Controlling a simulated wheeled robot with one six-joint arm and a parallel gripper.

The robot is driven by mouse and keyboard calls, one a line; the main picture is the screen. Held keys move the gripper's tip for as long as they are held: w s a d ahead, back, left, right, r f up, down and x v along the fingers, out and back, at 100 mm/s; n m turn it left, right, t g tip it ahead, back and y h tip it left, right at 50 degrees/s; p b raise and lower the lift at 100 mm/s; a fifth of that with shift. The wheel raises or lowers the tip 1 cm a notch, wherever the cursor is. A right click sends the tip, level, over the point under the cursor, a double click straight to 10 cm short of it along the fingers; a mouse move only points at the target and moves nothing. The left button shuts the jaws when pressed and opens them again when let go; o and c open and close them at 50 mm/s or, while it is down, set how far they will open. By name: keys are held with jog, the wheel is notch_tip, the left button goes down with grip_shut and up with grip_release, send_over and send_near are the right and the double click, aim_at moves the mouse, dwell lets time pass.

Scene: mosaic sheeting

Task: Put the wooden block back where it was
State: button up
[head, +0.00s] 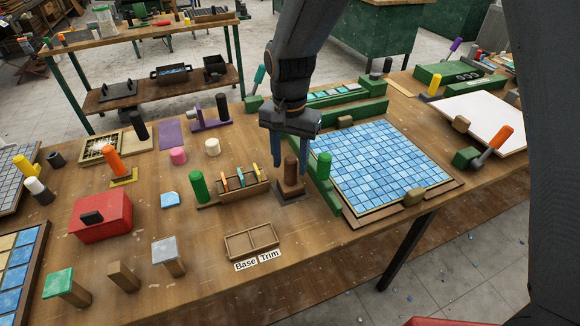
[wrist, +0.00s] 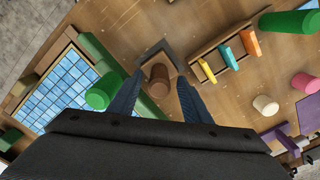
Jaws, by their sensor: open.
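A dark brown wooden block with an upright round handle (head: 291,172) stands on the table beside the green rail of the blue mosaic sheet (head: 385,160). In the wrist view its handle (wrist: 158,78) shows between the fingers, with its square base around it. My gripper (head: 292,158) is open and points down at the handle; fingers and handle appear apart. I cannot tell which block the task means.
A tool rack (head: 243,190) with coloured handles and a green cylinder (head: 198,186) stand just left of the block. A green cylinder (head: 323,165) stands close on its right. An empty two-part tray (head: 252,242) labelled Base and Trim lies in front. Bare table surrounds the tray.

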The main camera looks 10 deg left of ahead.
notch_tip(320, 180, up, 10)
jog(key=b, duration=0.2)
jog(key=shift+b, duration=0.3)
